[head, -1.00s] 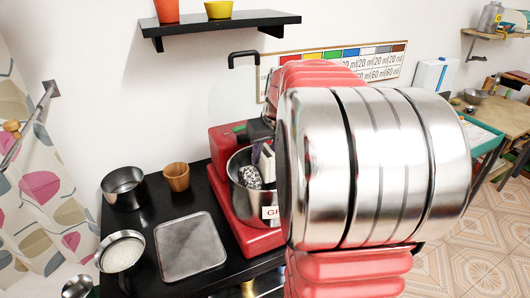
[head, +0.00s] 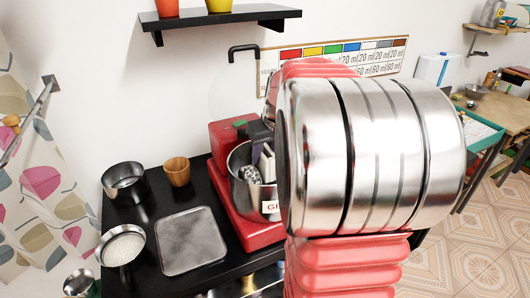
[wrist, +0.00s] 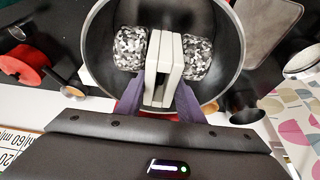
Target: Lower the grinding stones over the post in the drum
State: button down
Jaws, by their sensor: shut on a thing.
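The steel drum (head: 238,188) sits in a red machine (head: 222,140) on the black counter. Two black-and-white speckled grinding stones (head: 250,175) joined by a white bracket (head: 267,165) show at its mouth. In the wrist view the stones (wrist: 130,47) and the bracket (wrist: 163,68) lie within the drum's rim (wrist: 88,72), the bracket between the stones. My gripper (wrist: 160,98), with purple-grey fingers, is shut on the bracket. The post is hidden, so I cannot tell whether the stones are around it. My arm covers part of the machine in the head view.
A metal tray (head: 193,240), a steel pot (head: 124,182), a wooden cup (head: 177,172) and a pan of white grains (head: 122,246) stand left of the machine. A black shelf (head: 225,20) is on the wall above. A bent black rod (head: 243,48) rises behind the machine.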

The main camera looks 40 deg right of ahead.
jog(key=shift+f, duration=2.35)
jog(key=c, duration=1.2)
grip_release()
jog(key=shift+f, duration=0.1)
jog(key=shift+o, duration=0.4)
jog(key=shift+f, duration=0.15)
jog(key=shift+r, duration=5.15)
